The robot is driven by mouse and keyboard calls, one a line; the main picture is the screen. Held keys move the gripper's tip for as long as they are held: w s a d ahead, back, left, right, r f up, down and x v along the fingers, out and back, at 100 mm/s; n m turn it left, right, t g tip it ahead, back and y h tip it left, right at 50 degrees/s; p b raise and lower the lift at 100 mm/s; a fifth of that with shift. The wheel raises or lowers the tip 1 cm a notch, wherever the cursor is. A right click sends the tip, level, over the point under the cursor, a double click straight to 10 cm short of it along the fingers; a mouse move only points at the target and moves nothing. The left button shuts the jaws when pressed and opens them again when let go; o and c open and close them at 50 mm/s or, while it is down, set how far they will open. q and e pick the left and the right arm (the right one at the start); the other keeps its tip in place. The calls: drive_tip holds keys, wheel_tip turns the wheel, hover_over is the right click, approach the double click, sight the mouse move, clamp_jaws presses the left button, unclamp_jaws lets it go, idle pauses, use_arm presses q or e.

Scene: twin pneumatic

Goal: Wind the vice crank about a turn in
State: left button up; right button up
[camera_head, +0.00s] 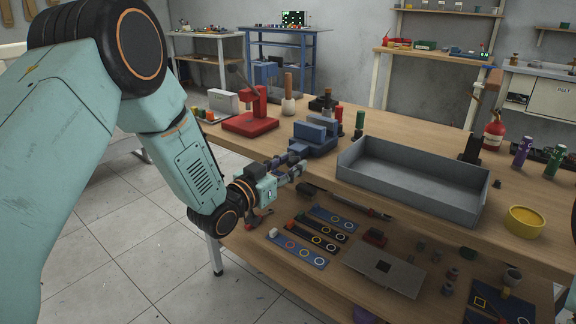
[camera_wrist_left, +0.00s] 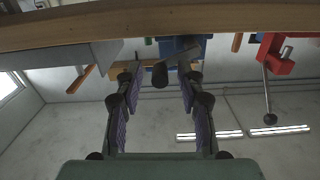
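The blue vice (camera_head: 314,138) stands at the front edge of the workbench. It also shows in the left wrist view (camera_wrist_left: 180,44), which looks upside down, with the bench edge at the top. Its dark crank knob (camera_wrist_left: 160,76) faces the wrist camera, beside a grey crank arm (camera_wrist_left: 184,62). My left gripper (camera_head: 295,167) is just in front of the vice. In the wrist view my left gripper (camera_wrist_left: 160,82) is open, with purple-padded fingers on either side of the knob and a gap to each. Contact is not visible. My right gripper is not in view.
A red press (camera_head: 252,122) stands left of the vice, its lever (camera_wrist_left: 266,90) hanging in the wrist view. A grey tray (camera_head: 400,185) is close on the right. The wooden bench edge (camera_wrist_left: 60,38) borders the vice. A lower shelf (camera_head: 262,246) holds strips and small parts.

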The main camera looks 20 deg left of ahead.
use_arm(q)
drive_tip(key=shift+s, duration=0.1)
drive_tip(key=v, duration=1.1)
drive_tip(key=shift+s+a, duration=0.15)
drive_tip(key=shift+s, duration=0.25)
drive_tip(key=s+f+n+g+y+p, duration=0.1)
drive_tip(key=s+f+n+g+y, duration=0.15)
drive_tip(key=s+f+g, duration=0.55)
drive_tip(key=s+f+n+g+y, duration=0.25)
drive_tip(key=s+f, duration=0.25)
drive_tip(key=f, duration=0.7)
drive_tip(key=s+f+g, duration=0.3)
drive_tip(key=s+f, duration=0.1)
drive_tip(key=s, duration=0.7)
drive_tip(key=s+d+f+g+y+p, duration=0.1)
drive_tip(key=s+f+g, duration=0.2)
drive_tip(key=s, duration=0.8)
drive_tip(key=shift+f, duration=0.5)
